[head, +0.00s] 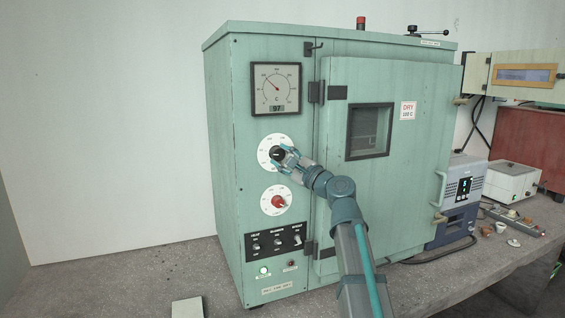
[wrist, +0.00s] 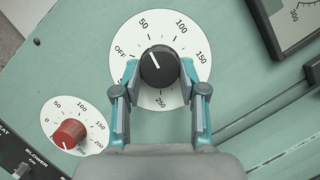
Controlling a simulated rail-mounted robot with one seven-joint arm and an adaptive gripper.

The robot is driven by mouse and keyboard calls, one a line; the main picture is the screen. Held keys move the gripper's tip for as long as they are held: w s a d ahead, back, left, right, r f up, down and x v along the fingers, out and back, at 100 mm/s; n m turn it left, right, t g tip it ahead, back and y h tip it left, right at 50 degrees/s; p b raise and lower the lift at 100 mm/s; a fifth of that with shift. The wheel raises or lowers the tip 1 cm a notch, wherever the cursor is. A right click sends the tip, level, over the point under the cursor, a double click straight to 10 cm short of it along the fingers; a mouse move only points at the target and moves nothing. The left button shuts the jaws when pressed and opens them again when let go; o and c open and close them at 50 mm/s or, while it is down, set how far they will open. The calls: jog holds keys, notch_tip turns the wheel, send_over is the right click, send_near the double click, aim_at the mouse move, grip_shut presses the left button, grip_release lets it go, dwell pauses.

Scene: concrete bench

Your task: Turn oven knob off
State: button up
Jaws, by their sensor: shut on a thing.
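The black oven knob (wrist: 159,66) sits on a round white dial (wrist: 150,30) marked OFF, 50, 100, 150 and up to 250. Its white pointer line aims up and slightly left, between OFF and 50, nearer 50. My gripper (wrist: 159,76) is shut on this knob, with one finger on each side. In the head view the knob (head: 277,153) is partly hidden by the gripper. The green oven (head: 380,90) has a gauge (head: 276,90) above the dial.
A red knob (head: 278,202) on its own dial sits just below, also in the wrist view (wrist: 69,133). Switches (head: 276,241) and a lit green lamp (head: 264,271) are lower down. The closed oven door (head: 400,200) has a handle (head: 440,190) at right.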

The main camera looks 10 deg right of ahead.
jog(key=n, duration=0.1)
jog(key=n+g, duration=0.1)
jog(key=n, duration=0.3)
jog(key=shift+d+r+g, duration=0.1)
jog(key=shift+r+g, duration=0.15)
jog(key=shift+g, duration=0.15)
jog(key=n, duration=0.2)
jog(key=n+g, duration=0.1)
jog(key=shift+r+n+g, duration=0.15)
jog(key=shift+n+g, duration=0.15)
jog(key=shift+n, duration=0.1)
jog(key=shift+h, duration=0.3)
jog(key=o, duration=1.1)
jog(key=shift+o, duration=0.2)
jog(key=f+v, duration=0.1)
jog(key=v, duration=1.1)
jog(key=shift+r, duration=0.4)
